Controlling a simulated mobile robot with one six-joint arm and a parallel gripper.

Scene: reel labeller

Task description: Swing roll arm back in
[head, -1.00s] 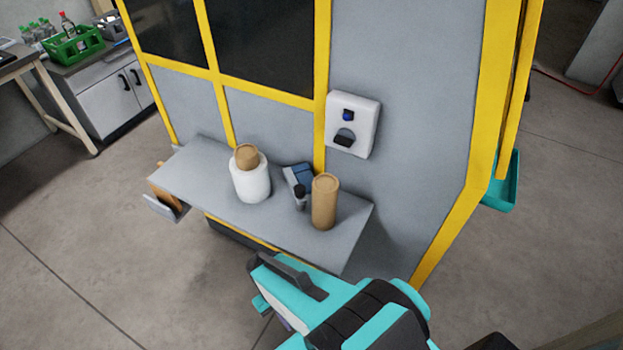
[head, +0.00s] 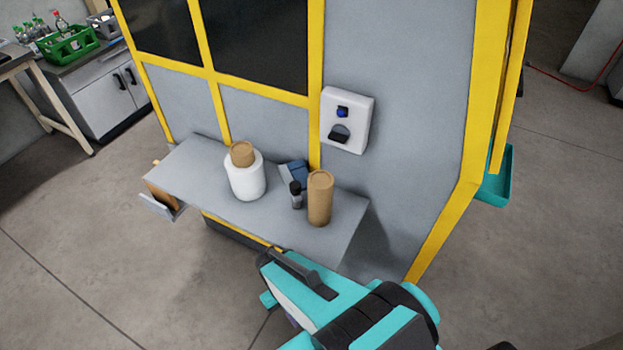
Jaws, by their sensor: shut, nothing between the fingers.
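The labeller (head: 400,120) is a grey cabinet with a yellow frame and dark windows. I cannot make out a roll arm on this face of it. A white roll (head: 246,182) with a brown core stands upright on the grey shelf (head: 205,168). A brown cylinder (head: 320,198) stands upright to its right. My teal and black arm reaches in from the lower right, in front of the shelf's near right corner in the picture. I cannot make out my gripper's fingers.
A dark bottle (head: 296,195) and a blue-grey item (head: 294,173) stand between roll and cylinder. A white control box (head: 346,120) is on the panel. A teal tray (head: 497,178) juts out at right. A grey bracket (head: 158,206) hangs at the shelf's left end. Floor in front is clear.

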